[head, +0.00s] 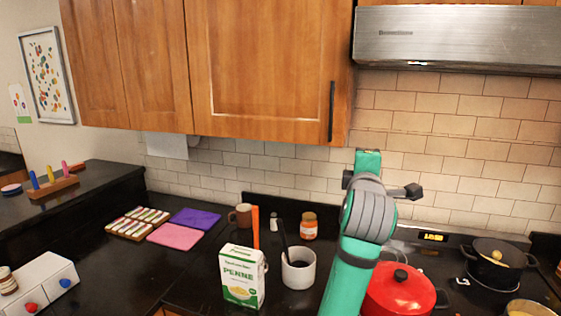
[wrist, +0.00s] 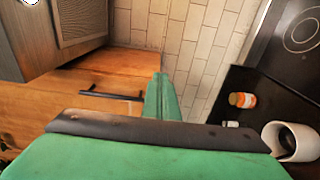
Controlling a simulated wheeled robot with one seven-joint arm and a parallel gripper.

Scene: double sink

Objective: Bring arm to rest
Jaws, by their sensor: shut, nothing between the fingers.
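My gripper (wrist: 160,85) shows in the wrist view as green fingers pressed together, with nothing between them. Past the fingertips are the tiled backsplash and the wooden wall cabinet. In the head view my green and grey arm rises from the bottom edge, right of centre, in front of the tiles. Its upper end is below and right of the wooden cabinet (head: 262,65) and under the range hood (head: 458,38). The fingers cannot be made out clearly there. The arm hides part of the counter and stove behind it.
A red pot (head: 402,292) stands close right of my arm; a black pot (head: 497,265) is farther right. A white container (head: 298,270), a penne box (head: 242,277) and an orange-lidded jar (head: 309,226) stand to its left. Pink (head: 175,237) and purple boards lie farther left.

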